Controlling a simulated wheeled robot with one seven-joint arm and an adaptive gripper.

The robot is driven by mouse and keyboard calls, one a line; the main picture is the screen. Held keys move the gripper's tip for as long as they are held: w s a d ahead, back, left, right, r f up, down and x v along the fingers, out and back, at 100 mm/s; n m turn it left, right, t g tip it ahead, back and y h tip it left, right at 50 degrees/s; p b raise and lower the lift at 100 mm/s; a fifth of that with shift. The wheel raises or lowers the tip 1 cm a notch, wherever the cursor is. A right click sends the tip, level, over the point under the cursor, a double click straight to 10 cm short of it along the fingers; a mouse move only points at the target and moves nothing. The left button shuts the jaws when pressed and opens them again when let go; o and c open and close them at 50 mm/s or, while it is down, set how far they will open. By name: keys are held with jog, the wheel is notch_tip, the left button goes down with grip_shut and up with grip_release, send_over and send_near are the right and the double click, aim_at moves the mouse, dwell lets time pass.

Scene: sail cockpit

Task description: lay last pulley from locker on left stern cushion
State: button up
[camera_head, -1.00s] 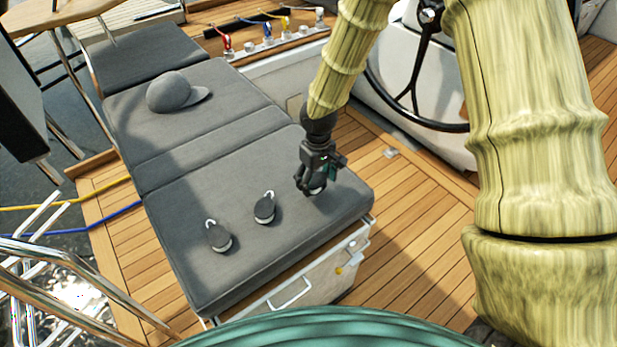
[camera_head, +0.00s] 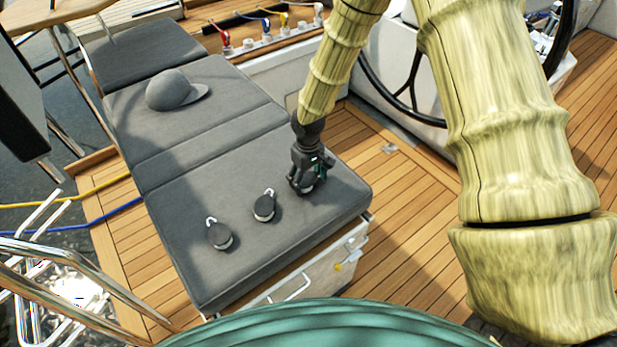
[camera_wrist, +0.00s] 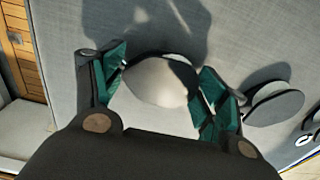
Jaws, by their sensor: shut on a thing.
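My gripper (camera_head: 303,188) is over the right part of the near grey stern cushion (camera_head: 190,278), close above its surface. It is shut on a pulley (camera_wrist: 160,80), whose pale rounded end shows between the green-padded fingers in the wrist view. In the head view this pulley is mostly hidden by the fingers. Whether it touches the cushion I cannot tell. Two other dark pulleys lie on the same cushion: the middle pulley (camera_head: 265,206), just left of my gripper, and the left pulley (camera_head: 220,236). One of them also shows at the right of the wrist view (camera_wrist: 275,104).
A grey cap (camera_head: 172,90) lies on the cushion farther back. A locker front with a handle (camera_head: 297,287) is below the near cushion. A steering wheel (camera_head: 385,85) stands to the right of the arm. Metal rails (camera_head: 60,270) are at the left.

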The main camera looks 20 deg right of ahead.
aim_at(308, 179)
jog(key=shift+f, duration=0.15)
jog(key=o, duration=1.1)
notch_tip(308, 179, up, 12)
jog(key=b, duration=0.2)
